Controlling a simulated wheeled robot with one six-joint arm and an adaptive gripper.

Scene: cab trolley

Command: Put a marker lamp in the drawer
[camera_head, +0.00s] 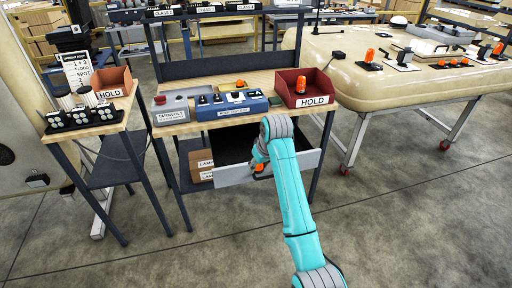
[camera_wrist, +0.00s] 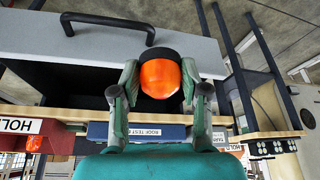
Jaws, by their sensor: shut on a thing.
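My gripper (camera_wrist: 160,88) is shut on an orange marker lamp with a black base (camera_wrist: 160,76). The lamp also shows in the head view (camera_head: 259,167), partly hidden by my gripper. The drawer under the middle bench is pulled open; its grey front panel (camera_head: 235,176) and dark inside (camera_head: 236,147) show. In the wrist view the drawer front (camera_wrist: 40,38) carries a black handle (camera_wrist: 108,20). The lamp overlaps the front panel's edge and the dark opening there. I cannot tell whether the lamp is above the drawer or within it.
A red HOLD bin (camera_head: 313,91) with another orange lamp (camera_head: 301,84) stands on the bench, right of a blue switch box (camera_head: 231,106). Cardboard boxes (camera_head: 201,166) sit below, left of the drawer. More lamps (camera_head: 370,56) stand on the cream table (camera_head: 410,84). The front floor is clear.

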